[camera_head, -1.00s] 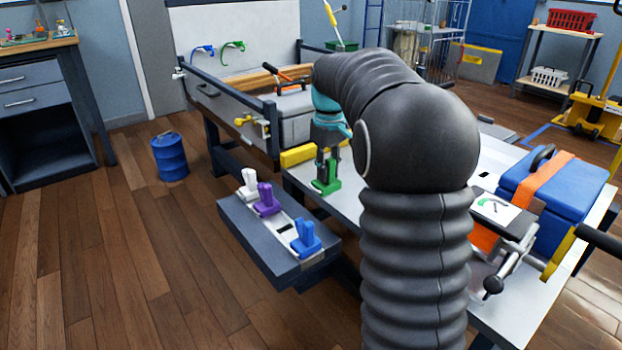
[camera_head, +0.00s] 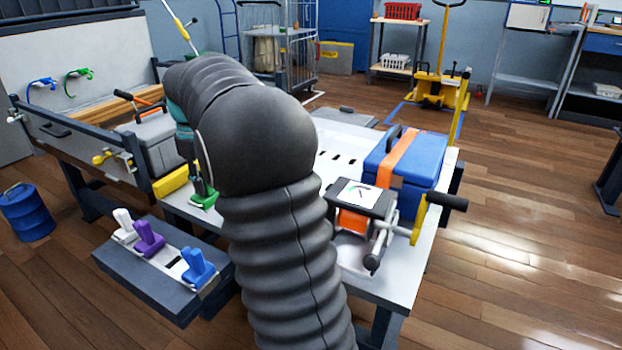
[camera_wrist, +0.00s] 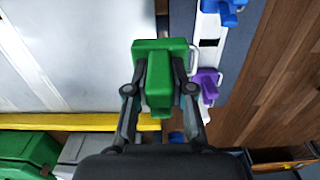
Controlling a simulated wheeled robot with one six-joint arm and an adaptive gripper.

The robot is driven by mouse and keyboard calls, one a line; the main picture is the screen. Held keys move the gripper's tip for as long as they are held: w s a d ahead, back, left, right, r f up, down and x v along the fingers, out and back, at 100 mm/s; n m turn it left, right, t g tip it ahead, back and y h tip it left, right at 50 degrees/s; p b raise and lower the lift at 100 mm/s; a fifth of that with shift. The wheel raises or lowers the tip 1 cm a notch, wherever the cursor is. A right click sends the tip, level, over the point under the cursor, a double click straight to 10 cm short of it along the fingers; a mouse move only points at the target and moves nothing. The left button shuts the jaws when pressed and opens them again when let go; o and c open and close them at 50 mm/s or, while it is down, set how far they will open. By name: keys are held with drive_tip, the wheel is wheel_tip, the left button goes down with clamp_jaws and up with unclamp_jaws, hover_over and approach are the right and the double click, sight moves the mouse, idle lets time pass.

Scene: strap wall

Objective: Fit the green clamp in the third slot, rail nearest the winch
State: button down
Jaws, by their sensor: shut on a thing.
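My gripper (camera_wrist: 160,100) is shut on the green clamp (camera_wrist: 159,60), with a finger on each side of its upright part in the wrist view. In the head view the green clamp (camera_head: 205,201) is partly hidden by my arm, low over the table's left side; I cannot tell whether it touches the table. The winch (camera_head: 365,203), with a card on top and a crank handle, stands at the table's front right. Dark slots (camera_head: 338,157) show in the white tabletop behind my arm. My arm hides part of the slots and rails.
A dark rack (camera_head: 150,275) at the front left holds a white clamp (camera_head: 123,226), a purple clamp (camera_head: 149,238) and a blue clamp (camera_head: 198,265). A blue box (camera_head: 410,170) under an orange strap stands behind the winch. A yellow bar (camera_head: 172,184) lies beside my gripper.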

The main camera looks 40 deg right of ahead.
wheel_tip(320, 180, up, 6)
drive_tip(key=p, duration=0.4)
drive_tip(key=shift+p, duration=0.4)
wheel_tip(320, 180, up, 7)
drive_tip(key=shift+r, duration=0.2)
drive_tip(key=s+d, duration=0.1)
drive_tip(key=d, duration=3.1)
drive_tip(key=shift+s+d, duration=0.15)
drive_tip(key=shift+s, duration=0.2)
drive_tip(key=shift+f, duration=0.15)
wheel_tip(320, 180, down, 18)
drive_tip(key=b, duration=1.3)
idle(0.4)
